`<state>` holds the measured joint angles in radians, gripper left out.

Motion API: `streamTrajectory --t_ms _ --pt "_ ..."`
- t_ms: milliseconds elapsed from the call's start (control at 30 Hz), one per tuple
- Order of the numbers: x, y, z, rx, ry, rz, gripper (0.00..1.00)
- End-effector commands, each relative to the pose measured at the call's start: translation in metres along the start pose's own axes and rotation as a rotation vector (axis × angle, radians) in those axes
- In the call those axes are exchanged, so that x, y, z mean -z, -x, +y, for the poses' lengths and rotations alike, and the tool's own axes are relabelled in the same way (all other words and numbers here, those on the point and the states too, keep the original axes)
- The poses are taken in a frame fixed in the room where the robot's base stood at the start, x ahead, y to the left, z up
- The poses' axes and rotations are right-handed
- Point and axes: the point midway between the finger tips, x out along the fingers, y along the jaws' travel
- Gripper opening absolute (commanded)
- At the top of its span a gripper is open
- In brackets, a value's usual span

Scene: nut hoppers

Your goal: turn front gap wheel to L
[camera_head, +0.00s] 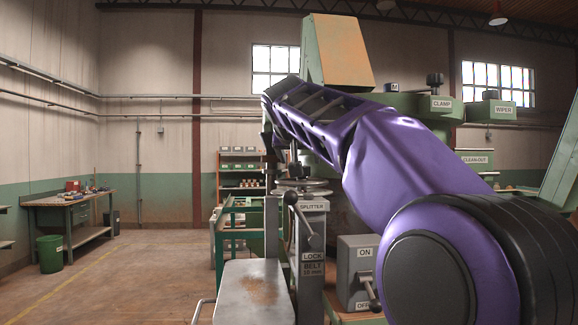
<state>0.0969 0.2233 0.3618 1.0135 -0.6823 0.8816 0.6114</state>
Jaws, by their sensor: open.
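My purple arm (405,165) reaches from the lower right up to the middle of the view. My gripper (270,142) shows only as a small dark part at the arm's far end, open, with its fingertips hard to make out. A handwheel (303,184) with a metal rim lies flat on top of the machine, below the arm's far end and above the SPLITTER label. My gripper is above and left of it, apart from it in the picture. I cannot tell whether this is the front gap wheel. No L mark is readable, and the arm hides part of the machine.
A lever with a dark knob (315,242) stands by the LOCK BELT label. A grey ON/OFF box (358,270) is to its right. A metal table (254,292) stands in front. Boxes marked CLAMP (441,104) and WIPER (491,111) are behind.

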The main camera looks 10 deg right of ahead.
Motion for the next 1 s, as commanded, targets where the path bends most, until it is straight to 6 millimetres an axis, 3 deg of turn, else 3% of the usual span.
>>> streamTrajectory --t_ms 100,300,500,767,1000 --pt "0.001 -0.026 0.0 0.0 0.0 -0.003 0.83" --pt "0.001 -0.056 0.0 0.001 0.0 -0.001 0.83" --pt "0.001 -0.067 0.0 0.0 0.0 0.001 0.83" --pt "0.0 -0.068 0.0 0.0 0.0 0.001 0.83" --pt "0.0 -0.068 0.0 0.0 0.0 0.001 0.4"
